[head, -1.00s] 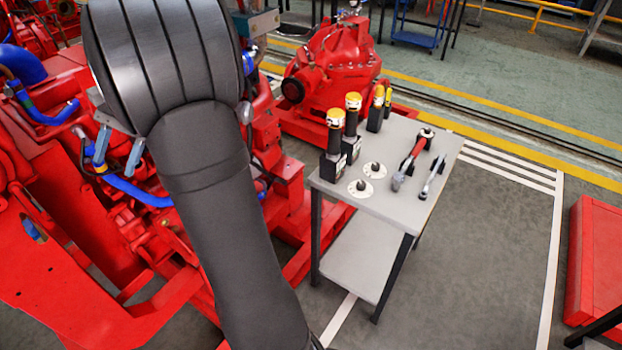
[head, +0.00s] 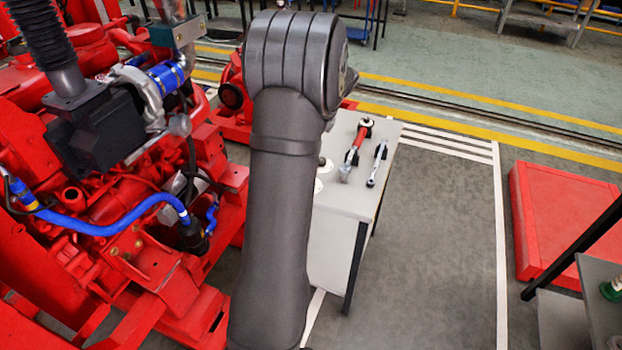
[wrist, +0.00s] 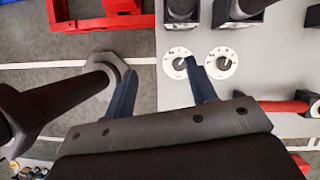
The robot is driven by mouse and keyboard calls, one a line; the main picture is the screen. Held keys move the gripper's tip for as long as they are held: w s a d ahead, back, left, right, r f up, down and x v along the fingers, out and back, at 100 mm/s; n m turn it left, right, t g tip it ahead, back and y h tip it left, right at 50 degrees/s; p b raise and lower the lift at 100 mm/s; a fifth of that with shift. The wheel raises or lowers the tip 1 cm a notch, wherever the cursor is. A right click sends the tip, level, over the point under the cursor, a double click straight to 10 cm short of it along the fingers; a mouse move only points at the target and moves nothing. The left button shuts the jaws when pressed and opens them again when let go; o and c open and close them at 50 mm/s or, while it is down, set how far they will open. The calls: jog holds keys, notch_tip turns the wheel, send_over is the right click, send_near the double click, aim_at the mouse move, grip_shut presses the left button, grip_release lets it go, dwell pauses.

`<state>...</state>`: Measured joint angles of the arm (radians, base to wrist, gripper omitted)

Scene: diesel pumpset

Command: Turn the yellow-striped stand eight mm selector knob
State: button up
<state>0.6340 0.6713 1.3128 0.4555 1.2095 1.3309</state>
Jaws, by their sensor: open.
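Two white round dials with dark knobs lie on the grey table top. In the wrist view the left dial (wrist: 175,56) is partly covered by the right finger of my gripper (wrist: 160,68), and the right dial (wrist: 222,63) is clear. My gripper is open with nothing between its fingers. Its right fingertip is over the left dial near the knob, but contact cannot be told. Two dark stands, the left (wrist: 182,14) and the right (wrist: 240,10), stand beyond the dials, cut off. I cannot tell which is yellow-striped. My arm hides most of this in the head view.
The red engine (head: 110,215) stands to the left. A red box (head: 565,215) is on the floor at right, with open floor between.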

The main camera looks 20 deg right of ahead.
jog(key=s+d+f+m, duration=0.2)
jog(key=s+d, duration=0.1)
jog(key=d, duration=0.4)
jog(key=shift+h, duration=0.4)
jog(key=x, duration=1.7)
jog(key=shift+w, duration=0.2)
jog(key=shift+c, duration=0.2)
jog(key=c, duration=0.9)
